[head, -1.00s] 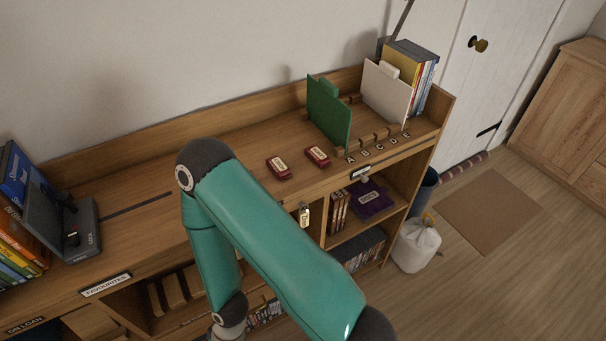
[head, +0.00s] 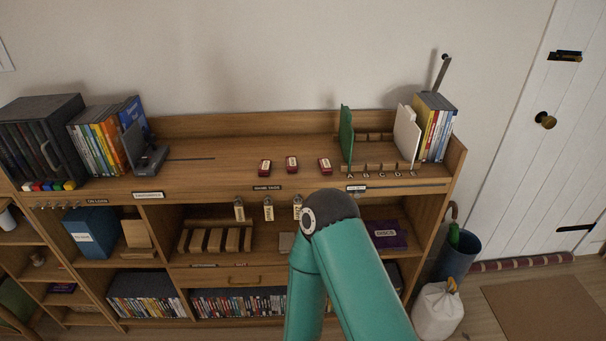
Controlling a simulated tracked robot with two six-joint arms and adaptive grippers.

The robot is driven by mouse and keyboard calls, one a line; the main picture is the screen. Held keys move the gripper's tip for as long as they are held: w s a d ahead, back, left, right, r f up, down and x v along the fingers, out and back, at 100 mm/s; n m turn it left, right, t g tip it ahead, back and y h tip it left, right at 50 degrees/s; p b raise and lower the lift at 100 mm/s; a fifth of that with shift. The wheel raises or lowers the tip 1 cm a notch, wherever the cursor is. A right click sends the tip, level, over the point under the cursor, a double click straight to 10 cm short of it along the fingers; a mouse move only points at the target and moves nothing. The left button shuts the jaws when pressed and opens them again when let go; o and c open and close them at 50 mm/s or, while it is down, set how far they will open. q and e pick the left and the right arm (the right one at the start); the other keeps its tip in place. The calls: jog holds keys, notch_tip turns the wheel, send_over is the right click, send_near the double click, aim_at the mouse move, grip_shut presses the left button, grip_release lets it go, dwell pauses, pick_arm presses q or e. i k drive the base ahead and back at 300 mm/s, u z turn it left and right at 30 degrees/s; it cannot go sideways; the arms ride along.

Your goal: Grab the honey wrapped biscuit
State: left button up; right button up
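Three small red items with cream labels stand on the shelf top: a left one (head: 265,167), a middle one (head: 292,164) and a right one (head: 325,166). Their labels are too small to read, so I cannot tell whether any is the honey wrapped biscuit. Several cream-labelled tags, among them a left one (head: 239,209) and a middle one (head: 268,208), hang below the top's front edge; their text is also unclear. A teal arm of mine rises from the bottom, its dark elbow in front of the lower shelves. Neither gripper is in view.
A green divider (head: 346,137) and a white divider (head: 406,135) stand at the right of the top (head: 220,178), by upright cases (head: 434,125). A black stand (head: 146,152) and books are at the left. The top between is mostly clear.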

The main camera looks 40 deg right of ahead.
aim_at(290, 163)
jog(key=z, duration=0.7)
jog(key=i, duration=0.55)
jog(key=z, duration=0.1)
